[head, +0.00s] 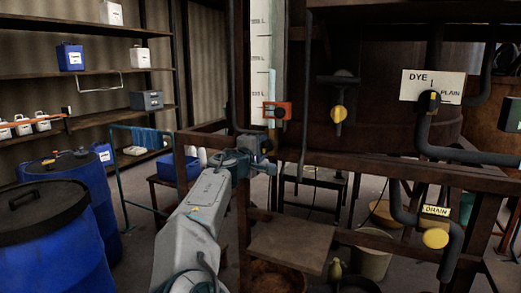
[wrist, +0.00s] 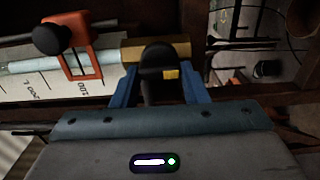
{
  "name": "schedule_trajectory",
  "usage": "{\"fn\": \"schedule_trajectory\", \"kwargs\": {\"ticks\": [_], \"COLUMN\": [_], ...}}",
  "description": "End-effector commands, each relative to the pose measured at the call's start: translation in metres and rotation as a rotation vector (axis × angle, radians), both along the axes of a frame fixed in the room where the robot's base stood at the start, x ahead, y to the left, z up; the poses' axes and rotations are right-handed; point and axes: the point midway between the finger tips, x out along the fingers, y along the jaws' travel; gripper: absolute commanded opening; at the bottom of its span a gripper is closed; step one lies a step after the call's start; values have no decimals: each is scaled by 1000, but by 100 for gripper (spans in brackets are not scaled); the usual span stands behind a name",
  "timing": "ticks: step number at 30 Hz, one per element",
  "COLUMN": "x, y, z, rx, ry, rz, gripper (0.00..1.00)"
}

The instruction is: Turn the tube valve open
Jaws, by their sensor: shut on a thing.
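The tube valve shows in the wrist view as a black rounded handle (wrist: 157,60) with a small yellow mark, at the end of a brass-coloured fitting (wrist: 128,52). My gripper (wrist: 160,88) has its two blue fingers on either side of the handle and is shut on it. In the head view my gripper (head: 262,158) reaches the foot of the upright sight tube (head: 271,88), in front of the wooden frame. There the valve handle is mostly hidden by my gripper, so its turn angle is hard to tell.
An orange bracket (head: 287,111) with a black knob sits on the tube just above. A scale board (head: 260,50) stands behind it. Wooden beams (head: 350,165) and a small shelf (head: 290,246) are close right. Blue drums (head: 45,225) stand left.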

Motion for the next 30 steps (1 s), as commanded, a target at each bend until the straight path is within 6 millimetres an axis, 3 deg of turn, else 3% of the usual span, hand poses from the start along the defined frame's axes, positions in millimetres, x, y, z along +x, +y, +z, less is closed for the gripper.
{"fn": "schedule_trajectory", "kwargs": {"ticks": [13, 14, 16, 26, 30], "x": [0, 0, 0, -1, -10], "y": [1, 1, 1, 1, 5], "z": [1, 1, 0, 0, -1], "rx": [-12, -12, -12, -10, -10], "ry": [3, 3, 3, 2, 4], "rz": [3, 3, 3, 0, 2], "gripper": [17, 43, 62, 62, 62]}}
